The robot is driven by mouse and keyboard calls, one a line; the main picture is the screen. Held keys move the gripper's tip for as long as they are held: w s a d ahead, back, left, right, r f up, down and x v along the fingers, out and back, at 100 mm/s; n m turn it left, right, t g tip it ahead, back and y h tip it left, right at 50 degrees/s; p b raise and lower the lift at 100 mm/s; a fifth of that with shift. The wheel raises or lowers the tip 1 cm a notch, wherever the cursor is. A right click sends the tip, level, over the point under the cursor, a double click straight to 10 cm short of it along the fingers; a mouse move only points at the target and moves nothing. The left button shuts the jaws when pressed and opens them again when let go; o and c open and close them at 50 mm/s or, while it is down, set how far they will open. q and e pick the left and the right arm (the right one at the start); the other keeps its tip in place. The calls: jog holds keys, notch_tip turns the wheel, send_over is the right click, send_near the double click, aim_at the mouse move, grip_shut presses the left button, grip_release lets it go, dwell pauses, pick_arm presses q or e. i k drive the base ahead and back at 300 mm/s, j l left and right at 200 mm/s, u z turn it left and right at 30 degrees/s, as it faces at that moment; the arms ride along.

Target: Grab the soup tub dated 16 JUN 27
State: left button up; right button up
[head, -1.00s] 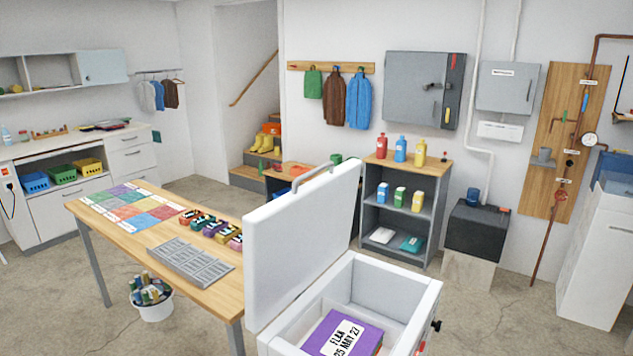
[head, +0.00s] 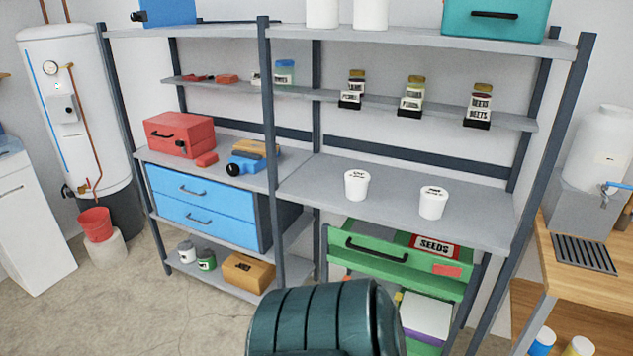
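Two small white tubs with dark lettering on their lids stand upright on the grey middle shelf (head: 460,233). One is the left tub (head: 356,186) and the other the right tub (head: 432,203). The lettering is too small to read, so I cannot tell whether either is soup or bears the date 16 JUN 27. Neither of my grippers is in view.
A dark green ribbed drum (head: 320,318) stands in front of the shelving. Labelled jars (head: 411,98) line the narrow shelf above the tubs. A green drawer (head: 385,250) sits below. A wooden bench (head: 570,250) is at right.

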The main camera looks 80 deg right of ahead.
aim_at(357, 181)
jog(key=z, duration=2.95)
jog(key=i+l, duration=0.25)
jog(key=i, duration=0.25)
jog(key=i+l, duration=0.25)
jog(key=i, duration=0.25)
jog(key=i+l, duration=0.25)
jog(key=i, duration=0.25)
